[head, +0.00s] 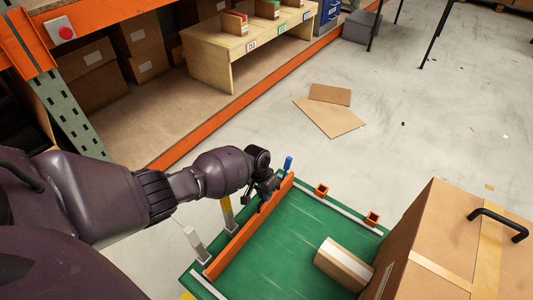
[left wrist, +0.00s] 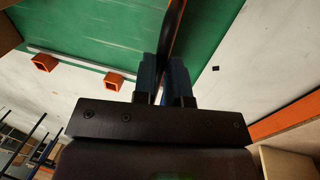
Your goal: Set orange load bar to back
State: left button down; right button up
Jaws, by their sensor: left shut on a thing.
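The orange load bar (head: 243,236) is a long thin bar standing along the left side of the green bed (head: 300,236) in the head view. My left gripper (head: 268,192) is shut on the bar near its far end, beside a blue-tipped post. In the left wrist view the two dark fingers (left wrist: 165,80) close around the bar (left wrist: 173,30), which shows edge-on as a dark strip with an orange side. Two orange square sockets, the left one (head: 321,190) and the right one (head: 372,218), sit along the bed's far edge. My right gripper is not in view.
A large cardboard box (head: 450,245) with a black handle stands at the right. A wooden bench (head: 235,55) stands on the orange-edged rack shelf. Flat cardboard (head: 330,115) lies on open floor.

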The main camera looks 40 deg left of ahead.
pick_arm(q)
jog(key=c, duration=1.2)
grip_release()
jog(key=shift+s+a+f, duration=0.1)
jog(key=shift+a, duration=0.25)
jog(key=shift+o, duration=0.2)
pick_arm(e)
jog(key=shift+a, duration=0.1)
pick_arm(q)
jog(key=shift+d, duration=0.1)
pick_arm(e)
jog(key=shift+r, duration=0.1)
pick_arm(q)
jog(key=p+v, duration=0.4)
jog(key=v, duration=0.7)
jog(key=shift+p, duration=0.35)
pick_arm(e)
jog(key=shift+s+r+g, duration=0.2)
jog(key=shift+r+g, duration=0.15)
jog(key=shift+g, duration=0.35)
